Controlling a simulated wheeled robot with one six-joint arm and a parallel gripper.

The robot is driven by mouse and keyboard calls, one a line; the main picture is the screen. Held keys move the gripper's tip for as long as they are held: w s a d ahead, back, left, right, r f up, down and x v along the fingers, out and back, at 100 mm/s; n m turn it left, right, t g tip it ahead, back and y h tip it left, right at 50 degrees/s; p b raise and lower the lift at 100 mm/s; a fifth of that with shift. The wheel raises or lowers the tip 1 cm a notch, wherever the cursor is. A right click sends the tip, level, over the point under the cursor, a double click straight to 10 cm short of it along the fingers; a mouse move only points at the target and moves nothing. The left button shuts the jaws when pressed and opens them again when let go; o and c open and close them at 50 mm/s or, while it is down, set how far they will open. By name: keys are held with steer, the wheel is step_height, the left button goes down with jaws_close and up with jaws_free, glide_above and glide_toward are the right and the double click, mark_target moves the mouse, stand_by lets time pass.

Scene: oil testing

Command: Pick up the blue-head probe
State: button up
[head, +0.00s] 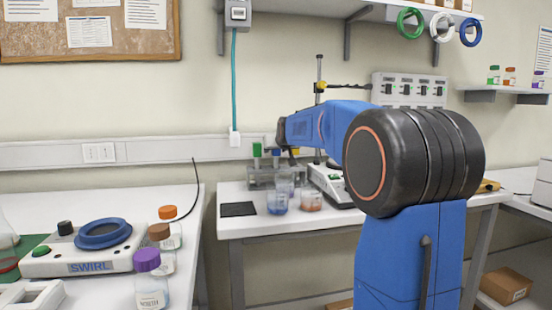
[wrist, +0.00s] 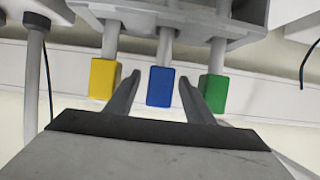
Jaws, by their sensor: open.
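The blue-head probe (wrist: 160,87) is in the middle of the wrist view, between a yellow-head probe (wrist: 103,78) and a green-head probe (wrist: 212,94). Their grey shafts run into a grey rack (wrist: 180,12). My gripper (wrist: 159,78) is open, with one finger on each side of the blue head. A gap shows on both sides, and I cannot tell how far the tips reach in depth. In the head view the blue head (head: 276,151) stands at the rack on the back bench, partly behind the end of my arm.
Beakers with blue (head: 277,203) and orange-red (head: 311,201) liquid stand in front of the rack. A white instrument (head: 331,185) is to its right and a black pad (head: 238,209) to its left. The yellow and green heads are close beside my fingers.

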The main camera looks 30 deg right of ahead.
steer(key=shift+c, duration=0.5)
steer(key=c, duration=1)
steer(key=shift+r, duration=0.1)
